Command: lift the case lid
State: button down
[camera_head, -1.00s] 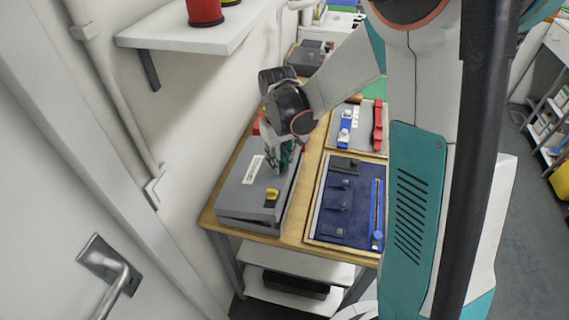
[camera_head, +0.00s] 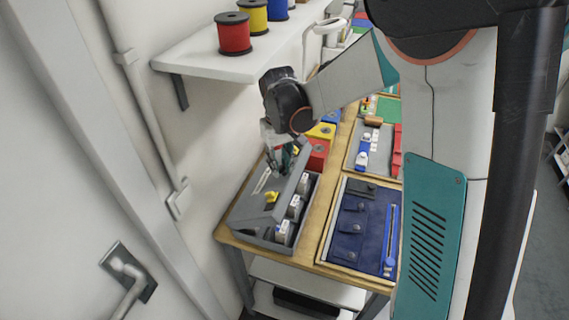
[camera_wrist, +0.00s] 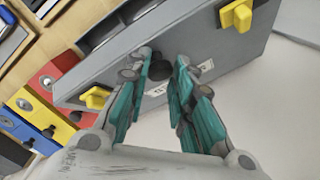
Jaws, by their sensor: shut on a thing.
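The grey case (camera_head: 268,240) stands on the left side of the wooden bench. Its lid (camera_head: 262,197) is tilted up, leaning back toward the wall, with the front open. Several pale cylindrical items (camera_head: 295,207) show inside. My gripper (camera_head: 280,165) is at the lid's far part. In the wrist view, my gripper (camera_wrist: 167,68) is shut on a dark round part of the lid, beside a white label; its fingers partly hide the grip.
A white shelf (camera_head: 225,62) with coloured spools overhangs the case at the left wall. Red (camera_head: 317,155) and yellow bins stand behind the case. A blue tool mat (camera_head: 360,232) lies to its right. A door handle (camera_head: 128,270) is at lower left.

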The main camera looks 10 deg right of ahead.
jog(key=shift+w+a+f, duration=0.15)
jog(key=shift+a+f, duration=0.05)
jog(key=shift+a, duration=0.3)
jog(key=c, duration=1.7)
grip_release()
jog(key=o, duration=0.3)
jog(key=shift+a, duration=0.25)
jog(key=shift+o, duration=0.2)
jog(key=shift+a, duration=0.2)
jog(key=shift+w+d, duration=0.1)
jog(key=shift+d, duration=0.15)
jog(key=shift+w+f, duration=0.15)
jog(key=shift+w, duration=0.05)
jog(key=shift+s+d, duration=0.1)
